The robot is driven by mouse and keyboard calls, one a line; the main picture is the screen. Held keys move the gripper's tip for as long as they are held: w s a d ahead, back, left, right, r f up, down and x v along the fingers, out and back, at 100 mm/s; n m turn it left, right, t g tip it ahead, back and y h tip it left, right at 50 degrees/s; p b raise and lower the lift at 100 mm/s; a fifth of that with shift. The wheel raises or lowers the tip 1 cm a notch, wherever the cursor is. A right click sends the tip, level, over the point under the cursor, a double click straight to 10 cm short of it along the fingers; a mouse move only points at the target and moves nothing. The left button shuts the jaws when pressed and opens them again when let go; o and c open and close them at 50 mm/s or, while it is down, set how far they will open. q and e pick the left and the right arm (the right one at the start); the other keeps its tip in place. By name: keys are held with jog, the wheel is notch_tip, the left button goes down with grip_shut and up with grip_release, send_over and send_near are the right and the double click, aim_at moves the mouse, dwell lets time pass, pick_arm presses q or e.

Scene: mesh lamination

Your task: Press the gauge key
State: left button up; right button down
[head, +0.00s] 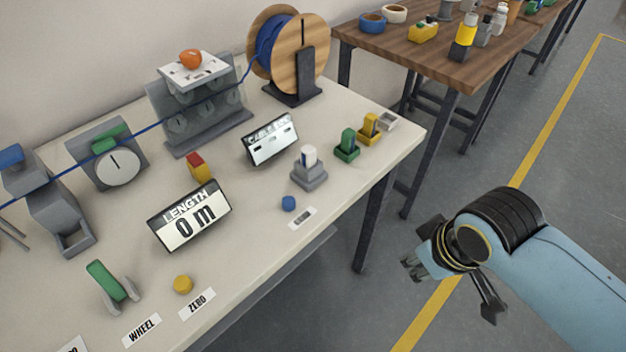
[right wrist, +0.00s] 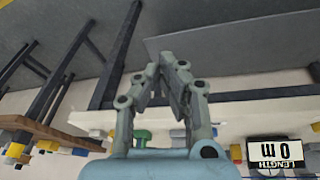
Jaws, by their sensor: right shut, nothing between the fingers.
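A small blue key (head: 288,203) sits on the light table, with a small label plate (head: 302,217) in front of it whose print is too small to read. A yellow key (head: 183,284) stands by a label reading ZERO (head: 197,303). The display (head: 190,215) reads LENGTH 0 m. My right gripper (head: 412,264) is off the table's right front side, over the floor and well apart from the keys. In the right wrist view its fingers (right wrist: 174,62) are together and empty. My left gripper is out of view.
Behind the blue key stand a grey holder (head: 309,170), a tilted display (head: 270,138), and green (head: 347,145) and yellow (head: 369,128) blocks. A cable reel (head: 310,55) is at the back. The table edge (head: 340,200) lies between gripper and key.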

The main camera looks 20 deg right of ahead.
notch_tip(320, 180, up, 10)
jog(key=w+a+n+p, duration=0.1)
jog(key=w+a+p, duration=0.1)
jog(key=p, duration=0.1)
jog(key=r+n+t+y+p, duration=0.25)
jog(key=n+t+y, duration=0.25)
jog(key=n, duration=0.8)
send_over(286, 204)
jog(key=f, duration=0.1)
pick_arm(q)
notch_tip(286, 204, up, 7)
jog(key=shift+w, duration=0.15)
pick_arm(e)
jog(key=shift+w, duration=0.1)
jog(key=shift+f, duration=0.1)
notch_tip(286, 204, down, 8)
jog(key=b, duration=0.6)
jog(key=shift+b, duration=0.4)
pick_arm(q)
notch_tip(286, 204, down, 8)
jog(key=shift+b, duration=0.35)
pick_arm(e)
jog(key=shift+f, duration=0.35)
pick_arm(q)
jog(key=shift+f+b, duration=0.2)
jog(key=shift+b, duration=0.1)
pick_arm(e)
jog(key=shift+f, duration=0.4)
